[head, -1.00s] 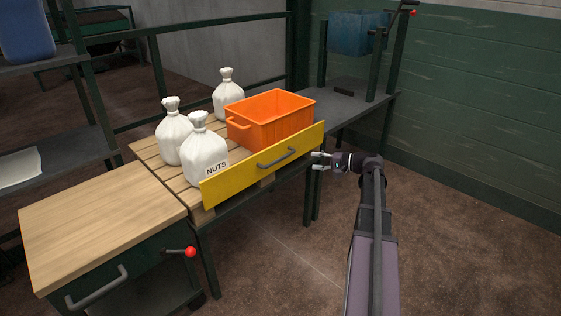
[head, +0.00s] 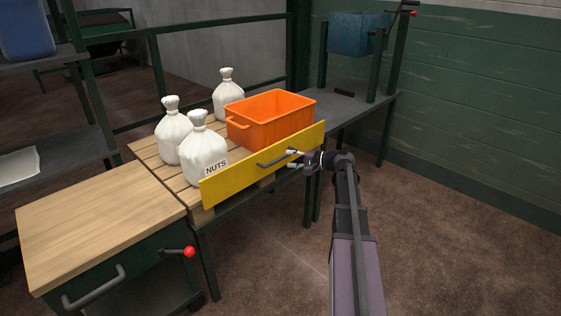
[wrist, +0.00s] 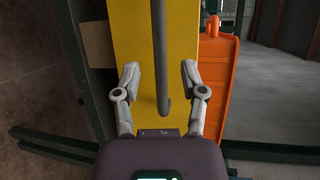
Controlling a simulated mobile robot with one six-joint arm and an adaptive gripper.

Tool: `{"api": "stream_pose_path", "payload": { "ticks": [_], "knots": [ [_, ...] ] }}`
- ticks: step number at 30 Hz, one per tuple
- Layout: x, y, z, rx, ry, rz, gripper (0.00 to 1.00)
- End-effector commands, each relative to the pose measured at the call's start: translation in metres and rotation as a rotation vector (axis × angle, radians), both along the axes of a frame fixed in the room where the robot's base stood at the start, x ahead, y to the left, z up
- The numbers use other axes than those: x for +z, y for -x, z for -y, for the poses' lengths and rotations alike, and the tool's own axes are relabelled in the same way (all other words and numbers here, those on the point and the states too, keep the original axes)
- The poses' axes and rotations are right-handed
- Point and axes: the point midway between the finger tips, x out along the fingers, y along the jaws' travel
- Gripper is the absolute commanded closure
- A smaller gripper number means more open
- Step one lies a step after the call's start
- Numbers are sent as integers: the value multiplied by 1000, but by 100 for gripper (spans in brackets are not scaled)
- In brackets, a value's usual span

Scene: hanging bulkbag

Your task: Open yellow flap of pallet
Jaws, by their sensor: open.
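The yellow flap (head: 235,175) stands upright along the front edge of the wooden pallet (head: 147,152). A grey bar handle (head: 275,159) is fixed on its outer face. My gripper (head: 292,159) is open at the right end of the handle, in front of the flap. In the wrist view, the yellow flap (wrist: 182,40) fills the middle, and the handle (wrist: 160,60) runs down between the two open fingers of my gripper (wrist: 160,72). The handle's bent end lies between the fingers. Neither finger visibly grips it.
An orange crate (head: 272,120) and white sacks, one a nuts sack (head: 204,150), stand on the pallet behind the flap. A wooden-topped cart (head: 100,220) with a red-knobbed lever (head: 189,252) stands at left. The floor (head: 440,220) at right is clear.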

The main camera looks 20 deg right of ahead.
Motion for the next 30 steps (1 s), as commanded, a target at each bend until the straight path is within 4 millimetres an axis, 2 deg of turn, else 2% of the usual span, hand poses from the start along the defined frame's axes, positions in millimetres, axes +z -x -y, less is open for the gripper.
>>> {"api": "stream_pose_path", "payload": {
  "ticks": [3, 9, 23, 28, 30],
  "knots": [
    [-4, -13, -11, 1, 0, 0, 46],
    [-7, -26, -23, 1, -1, -1, 46],
    [-7, -30, -28, 0, -1, -1, 46],
    [-7, -30, -28, 0, 0, 0, 96],
    [-7, -30, -28, 0, 0, 0, 100]
  ]
}}
